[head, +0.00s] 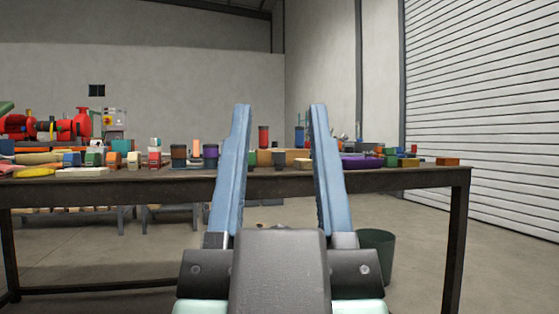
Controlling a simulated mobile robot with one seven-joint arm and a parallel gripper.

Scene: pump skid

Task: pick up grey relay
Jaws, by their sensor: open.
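My gripper (280,108) is in the middle of the head view, its two long blue fingers pointing up and spread well apart. Nothing is held between them. The table (400,179) stands beyond it, with many small blocks and parts on top. I cannot make out which of these is the grey relay; the items are small, crowded and seen nearly edge-on. The fingers hide parts of the table's row of items.
Red pump parts (66,128) stand at the back left. A purple item (362,162) and an orange block (447,161) lie on the table's right part. A dark green bin (376,256) stands on the floor under the table. A white shutter (490,100) is at right.

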